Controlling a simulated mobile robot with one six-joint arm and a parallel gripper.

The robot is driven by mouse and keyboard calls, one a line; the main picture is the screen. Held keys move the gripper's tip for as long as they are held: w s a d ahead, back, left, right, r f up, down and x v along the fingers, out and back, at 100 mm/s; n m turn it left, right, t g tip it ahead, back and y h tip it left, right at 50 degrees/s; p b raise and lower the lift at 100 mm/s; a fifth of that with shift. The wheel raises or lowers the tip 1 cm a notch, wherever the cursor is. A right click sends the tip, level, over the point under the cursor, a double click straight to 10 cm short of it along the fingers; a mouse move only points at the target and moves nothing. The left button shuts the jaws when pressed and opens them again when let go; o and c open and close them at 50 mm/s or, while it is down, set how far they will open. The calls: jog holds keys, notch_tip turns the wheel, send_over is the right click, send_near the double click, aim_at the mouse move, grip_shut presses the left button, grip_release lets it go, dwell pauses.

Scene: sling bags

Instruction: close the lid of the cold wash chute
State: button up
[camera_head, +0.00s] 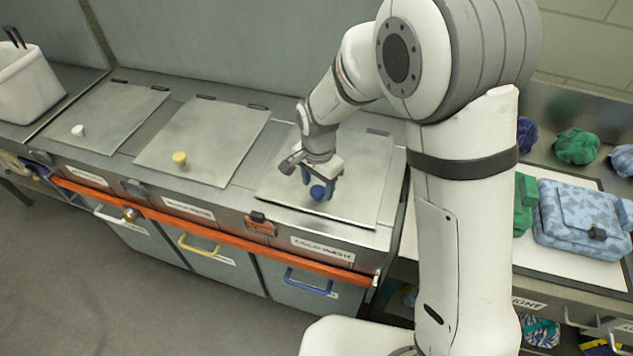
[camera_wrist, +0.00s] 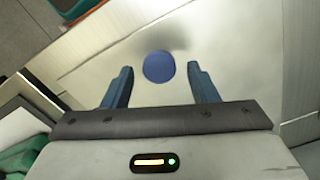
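The cold wash lid (camera_head: 352,165) is a grey metal plate with a round blue knob (camera_head: 317,193). It lies flat, or nearly so, over the chute at the right end of the row, above the "COLD WASH" label (camera_head: 322,249). My gripper (camera_head: 319,182) is low over the lid, fingers pointing down at the knob. In the wrist view the blue knob (camera_wrist: 158,66) shows between the two blue fingers, with a gap on each side. The gripper is open and holds nothing. Part of the lid is hidden behind my arm.
Two similar lids lie flat to the left, one with a yellow knob (camera_head: 179,158) and one with a white knob (camera_head: 78,131). An orange rail (camera_head: 200,226) runs along the front. A blue patterned bag (camera_head: 580,215) and rolled cloths (camera_head: 576,146) lie at the right.

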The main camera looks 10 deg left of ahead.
grip_shut()
dwell(0.3)
